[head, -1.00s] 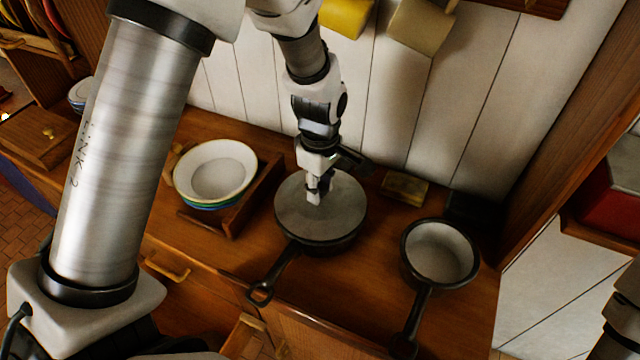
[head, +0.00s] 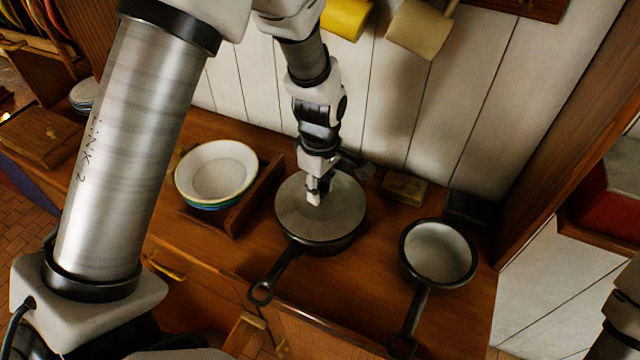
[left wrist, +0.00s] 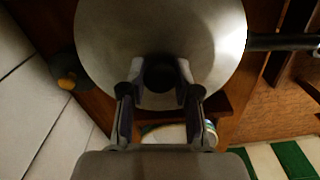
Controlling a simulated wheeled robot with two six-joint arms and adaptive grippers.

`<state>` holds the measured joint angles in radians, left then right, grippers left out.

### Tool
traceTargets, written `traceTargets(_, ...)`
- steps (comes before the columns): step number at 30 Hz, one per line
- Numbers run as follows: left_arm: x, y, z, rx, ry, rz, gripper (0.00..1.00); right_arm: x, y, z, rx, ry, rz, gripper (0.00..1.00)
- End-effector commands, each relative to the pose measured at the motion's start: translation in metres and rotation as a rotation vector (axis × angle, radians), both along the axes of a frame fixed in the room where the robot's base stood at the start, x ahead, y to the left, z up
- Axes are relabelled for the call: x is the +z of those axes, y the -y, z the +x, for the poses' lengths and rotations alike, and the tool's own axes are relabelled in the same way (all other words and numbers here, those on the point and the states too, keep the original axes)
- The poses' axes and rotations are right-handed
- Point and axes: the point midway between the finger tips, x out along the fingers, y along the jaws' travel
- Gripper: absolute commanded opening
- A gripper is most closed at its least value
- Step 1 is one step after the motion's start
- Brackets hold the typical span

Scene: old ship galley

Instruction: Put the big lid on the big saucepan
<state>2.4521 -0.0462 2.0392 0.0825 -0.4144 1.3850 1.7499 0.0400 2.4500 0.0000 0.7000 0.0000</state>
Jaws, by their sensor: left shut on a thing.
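The big lid (head: 338,210) is a grey, round, flat disc. It lies over the big saucepan (head: 335,246), whose dark rim shows below the lid's front edge and whose long dark handle points to the lower left. I cannot tell whether the lid is fully seated all round. My left gripper (head: 315,196) comes down from above and is shut on the lid's knob. In the left wrist view, the dark knob (left wrist: 160,74) sits between the two fingers (left wrist: 159,95), with the lid (left wrist: 205,40) beyond. My right gripper is out of view.
A smaller open saucepan (head: 438,252) stands to the right, its handle towards the front edge. Stacked bowls (head: 215,172) in a wooden rack (head: 258,195) stand to the left. A small wooden block (head: 404,188) lies behind, near the white plank wall (head: 450,90).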

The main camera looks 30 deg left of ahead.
Motion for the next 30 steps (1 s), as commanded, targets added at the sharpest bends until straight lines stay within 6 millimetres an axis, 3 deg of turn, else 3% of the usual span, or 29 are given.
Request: traceTargets(30,-0.008,0.0,0.0005,0.0,0.002,0.0,0.0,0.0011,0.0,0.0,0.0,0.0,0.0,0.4)
